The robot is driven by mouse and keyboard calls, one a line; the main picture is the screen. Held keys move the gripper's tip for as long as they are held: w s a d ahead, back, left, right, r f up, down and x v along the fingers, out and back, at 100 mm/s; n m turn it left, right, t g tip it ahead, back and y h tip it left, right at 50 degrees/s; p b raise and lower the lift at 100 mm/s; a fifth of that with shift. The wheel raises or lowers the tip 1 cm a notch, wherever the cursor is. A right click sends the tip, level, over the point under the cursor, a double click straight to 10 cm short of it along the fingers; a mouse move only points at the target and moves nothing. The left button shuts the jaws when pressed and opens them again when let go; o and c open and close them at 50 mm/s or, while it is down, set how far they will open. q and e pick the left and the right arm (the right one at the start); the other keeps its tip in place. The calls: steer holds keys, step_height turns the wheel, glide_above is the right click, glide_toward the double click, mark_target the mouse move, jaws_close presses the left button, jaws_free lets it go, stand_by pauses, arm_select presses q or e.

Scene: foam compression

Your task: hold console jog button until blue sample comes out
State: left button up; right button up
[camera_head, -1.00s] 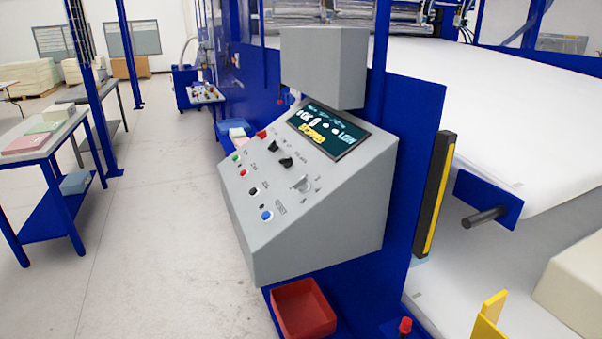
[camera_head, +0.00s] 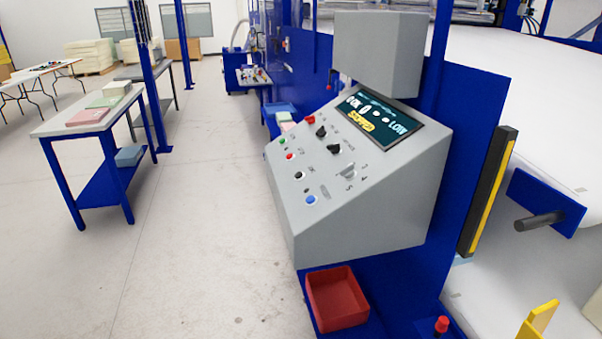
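The grey sloped console (camera_head: 365,200) stands right of centre. Its dark screen (camera_head: 380,118) shows white, teal and yellow text, the yellow word seeming to read STOPPED. The panel carries green (camera_head: 282,141), red (camera_head: 290,156), black (camera_head: 299,175) and blue (camera_head: 311,199) buttons, a red one (camera_head: 310,120) at the top, and black knobs (camera_head: 333,148). The labels are too small to tell which is the jog button. A blue block (camera_head: 129,156) lies on the lower shelf of the left table; I cannot tell whether it is the sample. Neither gripper is in view.
A red bin (camera_head: 337,298) sits below the console. A blue table (camera_head: 75,124) with pink, green and cream blocks stands at the left. A white conveyor bed (camera_head: 530,110) runs behind the console at the right. The floor (camera_head: 200,230) between table and console is clear.

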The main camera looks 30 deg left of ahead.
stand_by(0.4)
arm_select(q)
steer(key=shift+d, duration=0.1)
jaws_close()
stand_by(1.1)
